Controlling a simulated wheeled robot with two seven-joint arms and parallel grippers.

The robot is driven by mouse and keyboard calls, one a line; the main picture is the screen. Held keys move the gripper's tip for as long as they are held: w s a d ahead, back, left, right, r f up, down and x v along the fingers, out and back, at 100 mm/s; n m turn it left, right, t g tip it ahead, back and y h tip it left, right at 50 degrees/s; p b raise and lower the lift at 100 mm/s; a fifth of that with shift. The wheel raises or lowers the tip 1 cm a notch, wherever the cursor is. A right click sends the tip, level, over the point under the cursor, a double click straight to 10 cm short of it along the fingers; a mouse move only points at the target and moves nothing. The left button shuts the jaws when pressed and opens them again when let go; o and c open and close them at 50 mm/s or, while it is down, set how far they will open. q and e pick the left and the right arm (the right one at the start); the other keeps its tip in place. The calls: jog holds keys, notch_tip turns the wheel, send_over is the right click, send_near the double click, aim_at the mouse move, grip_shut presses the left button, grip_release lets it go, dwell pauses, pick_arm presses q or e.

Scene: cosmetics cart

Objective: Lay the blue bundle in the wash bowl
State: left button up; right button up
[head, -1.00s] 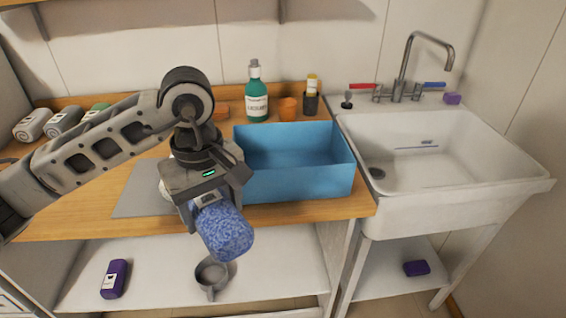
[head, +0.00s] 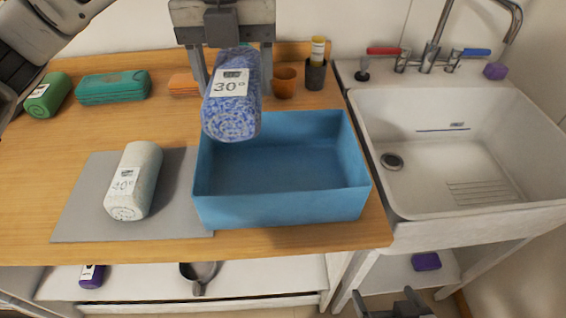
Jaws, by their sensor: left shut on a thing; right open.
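The blue bundle (head: 231,115), a speckled roll with a "30°" label, is held in the air by my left gripper (head: 232,72). The gripper is shut on it, with a finger on each side. In the head view the bundle overlaps the back left rim of the wash bowl (head: 285,208), a blue rectangular tub on the wooden counter. The bundle's lower end appears above the tub. The tub's visible inside is empty. My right gripper (head: 394,302) shows only partly at the bottom edge, open, in front of the counter and away from the bundle.
A white roll labelled 40° (head: 136,180) lies on a grey mat (head: 82,210) left of the tub. A white sink (head: 450,160) is at right.

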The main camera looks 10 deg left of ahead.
pick_arm(q)
jog(key=shift+w+f+n, duration=0.15)
jog(key=shift+f+n, duration=0.05)
jog(key=shift+n, duration=0.1)
notch_tip(320, 180, down, 17)
jog(key=shift+f, duration=0.15)
jog(key=shift+f, duration=0.1)
jog(key=o, duration=0.5)
jog(key=shift+f, duration=0.1)
jog(key=o, duration=0.4)
notch_tip(320, 180, up, 12)
jog(key=shift+r, duration=0.2)
